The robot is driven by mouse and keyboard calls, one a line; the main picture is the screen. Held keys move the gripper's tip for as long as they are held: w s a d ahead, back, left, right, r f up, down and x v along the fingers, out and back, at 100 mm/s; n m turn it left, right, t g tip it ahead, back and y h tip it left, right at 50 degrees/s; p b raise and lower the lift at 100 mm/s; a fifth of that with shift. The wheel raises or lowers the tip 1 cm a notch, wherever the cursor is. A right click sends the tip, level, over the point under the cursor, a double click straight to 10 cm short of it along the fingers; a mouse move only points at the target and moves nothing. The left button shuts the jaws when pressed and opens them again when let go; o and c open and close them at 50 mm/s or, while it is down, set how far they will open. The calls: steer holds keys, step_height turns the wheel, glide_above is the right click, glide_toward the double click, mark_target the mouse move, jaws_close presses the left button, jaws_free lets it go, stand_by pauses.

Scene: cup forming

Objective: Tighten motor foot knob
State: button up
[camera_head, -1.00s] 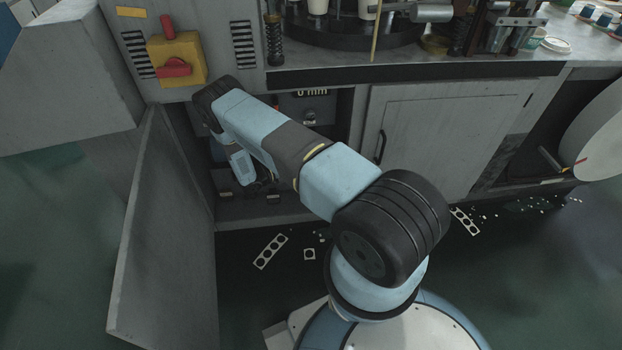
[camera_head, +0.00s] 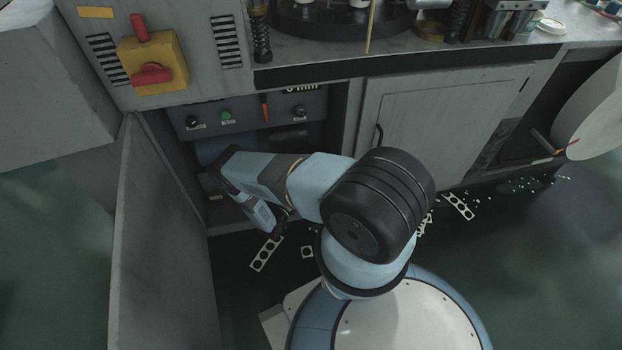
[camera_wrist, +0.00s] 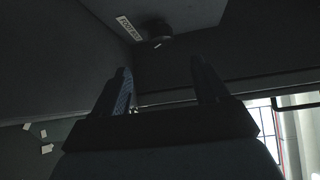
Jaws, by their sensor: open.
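In the wrist view, a dark round knob (camera_wrist: 157,28) with a small white mark sits on a dark panel, next to a white label (camera_wrist: 128,28) whose lettering is hard to read. I take it to be the motor foot knob. My gripper (camera_wrist: 163,78) is open and empty, its two fingers pointing toward the knob. The knob lies beyond the fingertips, roughly between them in the picture, and does not touch them. In the head view, my wrist is low at the open cabinet's mouth. The knob cannot be made out there, and the fingers are hard to see.
An open cabinet door (camera_head: 165,235) stands left of my arm. A control panel (camera_head: 250,112) with a green button is above it. A closed cabinet door (camera_head: 440,130) is to the right. Punched strips (camera_head: 266,253) and scraps lie on the floor.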

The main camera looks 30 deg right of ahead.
steer(key=x, duration=1.2)
steer(key=shift+w+d, duration=0.1)
steer(key=shift+c, duration=0.5)
steer(key=c, duration=0.9)
steer(key=shift+c, duration=0.3)
